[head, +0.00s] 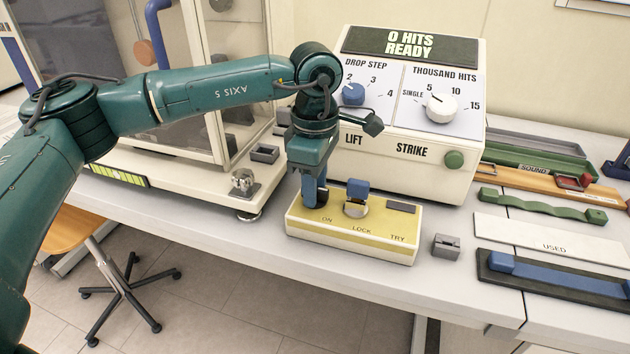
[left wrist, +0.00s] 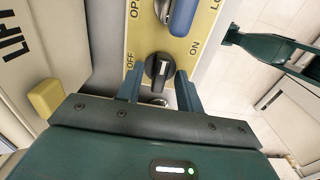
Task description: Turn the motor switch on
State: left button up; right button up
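The motor switch is a black rotary knob (left wrist: 158,70) with a pale mark, on a yellow panel between the words OFF and ON in the left wrist view. Which word the mark points to is unclear. My left gripper (left wrist: 158,92) is open, with one blue finger on either side of the knob; contact cannot be made out. In the head view my left gripper (head: 314,196) points down at the left end of the yellow-topped switch box (head: 345,246), by the word ON, and largely hides the knob. My right gripper is not seen.
A silver lock with a blue handle (head: 357,188) sits right beside the gripper on the box. The cream control unit (head: 400,165), reading 0 HITS READY, stands close behind. A small grey block (head: 446,246) is to the right. A clear-sided machine (head: 205,150) stands to the left.

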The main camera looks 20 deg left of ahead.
pick_arm(q)
notch_tip(320, 180, up, 13)
dwell(0.5)
jog(key=shift+r, duration=0.1)
